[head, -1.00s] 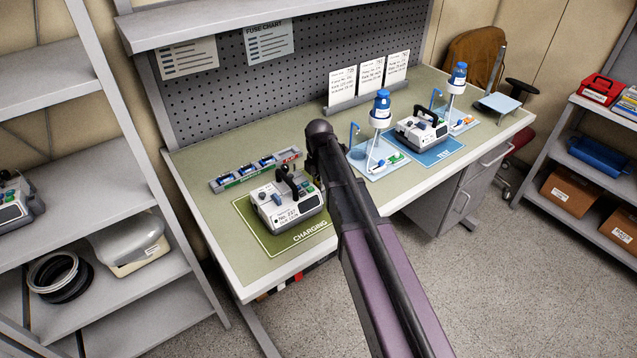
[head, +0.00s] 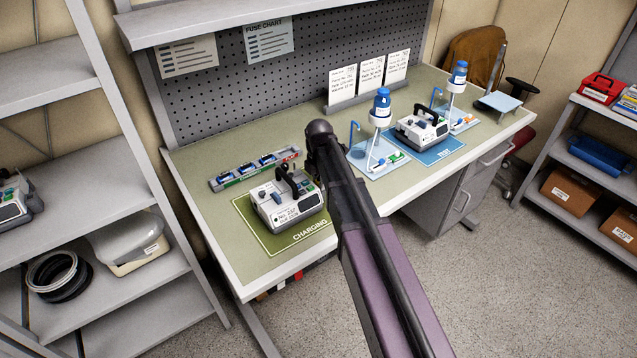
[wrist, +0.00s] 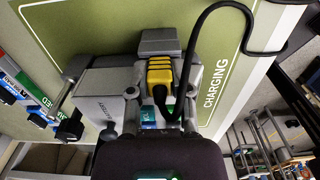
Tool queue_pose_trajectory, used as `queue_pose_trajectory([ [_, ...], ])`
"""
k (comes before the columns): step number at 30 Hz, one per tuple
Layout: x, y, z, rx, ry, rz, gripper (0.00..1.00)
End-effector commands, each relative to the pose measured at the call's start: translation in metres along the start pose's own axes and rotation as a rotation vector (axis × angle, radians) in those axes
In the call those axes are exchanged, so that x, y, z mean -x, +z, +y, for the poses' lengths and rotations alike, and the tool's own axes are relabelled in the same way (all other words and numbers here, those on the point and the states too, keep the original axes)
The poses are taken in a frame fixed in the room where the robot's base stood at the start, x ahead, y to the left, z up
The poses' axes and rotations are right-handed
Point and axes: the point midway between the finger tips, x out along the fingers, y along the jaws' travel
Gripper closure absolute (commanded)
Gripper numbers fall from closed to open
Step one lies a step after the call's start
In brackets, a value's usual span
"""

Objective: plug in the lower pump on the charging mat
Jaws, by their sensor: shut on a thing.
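A white and grey pump (head: 288,207) with a black handle and a white label stands on the green charging mat (head: 259,236). The mat shows in the wrist view (wrist: 224,72). My gripper (wrist: 159,72) is shut on a yellow plug (wrist: 159,78) with a black cable (wrist: 197,40). The cable loops up and to the right over the mat. A grey casing (wrist: 98,88) lies close beside the plug. I cannot tell whether the plug is seated in a socket. In the head view my arm hides most of the gripper, just right of the pump.
A rail (head: 252,169) with blue parts and coloured labels runs behind the mat. To the right stand a blue-topped bottle stand (head: 381,108) and another pump (head: 422,127) on the blue test mat (head: 443,153). A grey shelf (head: 150,285) is at the left.

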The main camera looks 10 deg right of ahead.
Motion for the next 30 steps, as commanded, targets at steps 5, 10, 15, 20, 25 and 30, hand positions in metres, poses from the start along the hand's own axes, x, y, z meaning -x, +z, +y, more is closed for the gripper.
queue_pose_trajectory([
  [5,0.0,0.0,0.0,0.0,0.0,0.0,1.0],
  [10,0.0001,0.0,0.0,0.0,0.0,0.0,0.64],
  [15,0.0,0.0,0.0,0.0,0.0,0.0,0.33],
  [20,0.0,0.0,0.0,0.0,0.0,0.0,0.33],
  [25,0.0,0.0,0.0,0.0,0.0,0.0,0.04],
  [30,0.0,0.0,0.0,0.0,0.0,0.0,0.04],
])
